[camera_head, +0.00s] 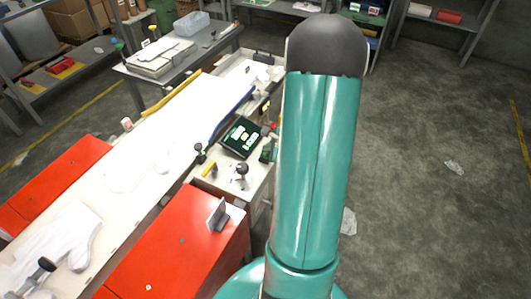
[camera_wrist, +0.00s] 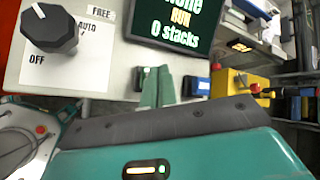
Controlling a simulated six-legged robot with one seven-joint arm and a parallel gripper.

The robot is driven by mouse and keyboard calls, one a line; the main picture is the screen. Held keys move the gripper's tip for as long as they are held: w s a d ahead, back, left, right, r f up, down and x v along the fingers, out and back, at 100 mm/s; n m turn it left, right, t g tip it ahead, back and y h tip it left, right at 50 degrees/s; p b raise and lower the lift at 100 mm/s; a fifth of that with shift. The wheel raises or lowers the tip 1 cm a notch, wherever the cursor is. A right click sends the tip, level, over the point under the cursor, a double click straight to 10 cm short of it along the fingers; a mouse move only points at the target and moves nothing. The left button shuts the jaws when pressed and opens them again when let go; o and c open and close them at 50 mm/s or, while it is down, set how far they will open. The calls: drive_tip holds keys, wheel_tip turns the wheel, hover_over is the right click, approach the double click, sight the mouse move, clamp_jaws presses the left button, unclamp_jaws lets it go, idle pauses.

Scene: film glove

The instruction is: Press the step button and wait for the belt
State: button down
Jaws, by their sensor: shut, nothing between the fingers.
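My gripper (camera_wrist: 157,88) is in the wrist view with its two green fingers together and nothing between them. The fingertips are over the pale control panel (camera_wrist: 120,80), just below the dark screen (camera_wrist: 172,22); I cannot tell if they touch anything. In the head view the screen (camera_head: 241,137) stands on the panel beside the belt. The long white belt (camera_head: 180,115) runs diagonally at left, with a white glove shape (camera_head: 65,240) near its front. I cannot make out a step button; my fingers or arm may hide it.
A black selector knob (camera_wrist: 50,28) has FREE, AUTO and OFF labels. A yellow box (camera_wrist: 240,84) with a red part is to the right. Red cabinets (camera_head: 185,240) flank the belt. A grey table (camera_head: 180,62) stands behind. Open floor (camera_head: 430,200) lies right of my arm.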

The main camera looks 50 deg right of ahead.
sight(268, 154)
drive_tip(key=shift+r, duration=2.9)
